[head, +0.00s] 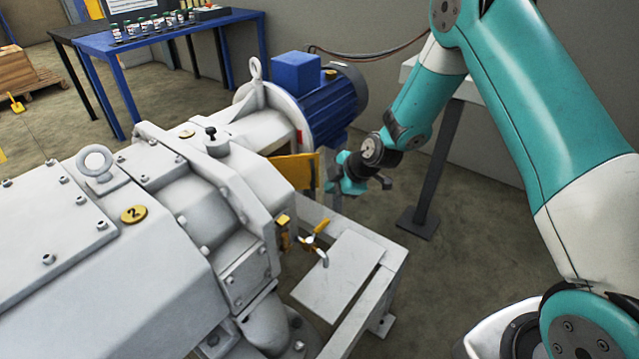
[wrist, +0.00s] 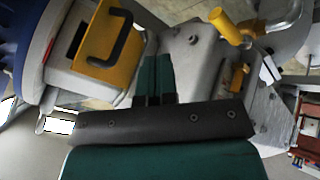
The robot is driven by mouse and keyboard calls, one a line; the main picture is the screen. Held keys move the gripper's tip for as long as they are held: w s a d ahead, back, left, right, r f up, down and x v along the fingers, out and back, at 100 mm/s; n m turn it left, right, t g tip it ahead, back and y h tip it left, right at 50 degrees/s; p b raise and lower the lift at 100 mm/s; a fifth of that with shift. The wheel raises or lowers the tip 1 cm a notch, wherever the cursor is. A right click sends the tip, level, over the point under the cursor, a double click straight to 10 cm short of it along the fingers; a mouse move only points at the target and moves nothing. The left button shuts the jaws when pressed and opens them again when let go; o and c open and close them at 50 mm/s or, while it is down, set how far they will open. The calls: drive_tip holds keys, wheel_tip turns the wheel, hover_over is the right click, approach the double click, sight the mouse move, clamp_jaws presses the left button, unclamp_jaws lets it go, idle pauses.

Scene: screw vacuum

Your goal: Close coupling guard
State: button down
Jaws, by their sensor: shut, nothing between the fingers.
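The coupling guard (head: 296,170) is a yellow panel between the blue motor and the grey pump housing. In the wrist view the guard (wrist: 92,50) shows at the upper left, with a dark bar handle (wrist: 122,40) on its face. My gripper (head: 334,186) is just right of the guard in the head view. In the wrist view my gripper (wrist: 155,60) has its two teal fingers together, empty, to the right of the handle and apart from it. I cannot tell whether the guard is fully seated.
The pump (head: 130,240) fills the left, with the blue motor (head: 330,105) behind. A yellow-handled valve (head: 318,230) sticks out above the grey base frame (head: 345,275). A blue bench (head: 185,28) with several small containers is at the back. A grey post stand (head: 436,150) is behind my arm.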

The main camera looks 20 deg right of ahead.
drive_tip(key=w+a+f, duration=0.2)
drive_tip(key=w+f, duration=0.1)
drive_tip(key=w, duration=0.3)
drive_tip(key=shift+f, duration=0.2)
drive_tip(key=shift+d, duration=0.1)
